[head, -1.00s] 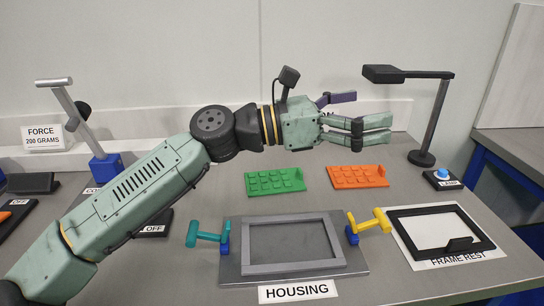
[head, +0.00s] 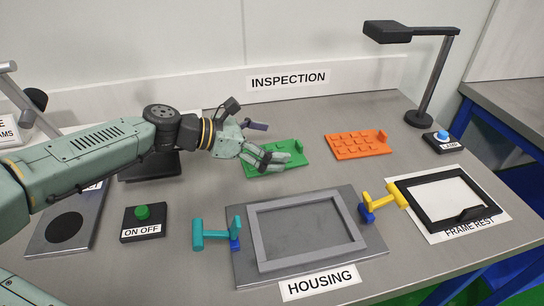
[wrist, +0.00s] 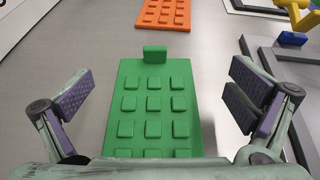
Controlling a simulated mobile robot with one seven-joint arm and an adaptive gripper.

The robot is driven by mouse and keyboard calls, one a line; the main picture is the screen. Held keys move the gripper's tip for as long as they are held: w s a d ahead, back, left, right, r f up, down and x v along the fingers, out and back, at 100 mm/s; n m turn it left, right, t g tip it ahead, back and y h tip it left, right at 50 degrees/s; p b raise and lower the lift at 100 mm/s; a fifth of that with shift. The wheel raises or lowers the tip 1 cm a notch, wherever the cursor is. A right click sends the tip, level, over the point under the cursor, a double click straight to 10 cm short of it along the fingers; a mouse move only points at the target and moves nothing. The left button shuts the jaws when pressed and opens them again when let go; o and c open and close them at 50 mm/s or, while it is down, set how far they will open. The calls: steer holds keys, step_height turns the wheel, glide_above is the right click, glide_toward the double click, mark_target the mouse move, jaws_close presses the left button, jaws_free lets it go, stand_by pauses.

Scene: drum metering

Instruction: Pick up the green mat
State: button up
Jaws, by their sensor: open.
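The green mat (head: 291,151) lies flat on the grey table, behind the housing. It is a slab with rows of raised square pads and an upright tab (wrist: 155,54) at its far end, seen in the wrist view. My gripper (head: 272,146) is over the mat and hides part of it in the head view. In the wrist view my gripper (wrist: 165,98) is open, with one purple-padded finger on each side of the mat. Neither finger visibly touches it. The mat's near end is hidden behind the gripper body.
An orange mat (head: 358,145) lies to the right. The housing (head: 250,238), with teal (head: 210,234) and yellow (head: 385,200) clamps, stands in front. The frame rest (head: 485,225) and a lamp (head: 435,75) are at right. An on-off button box (head: 142,222) is at left.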

mark_target(297, 143)
steer(key=x, duration=0.3)
steer(key=b+x, duration=0.1)
steer(key=x, duration=0.2)
steer(key=shift+w+r, duration=0.15)
steer(key=shift+w, duration=0.25)
steer(key=shift+c, duration=0.4)
steer(key=c, duration=1.8)
steer(key=shift+r, duration=0.15)
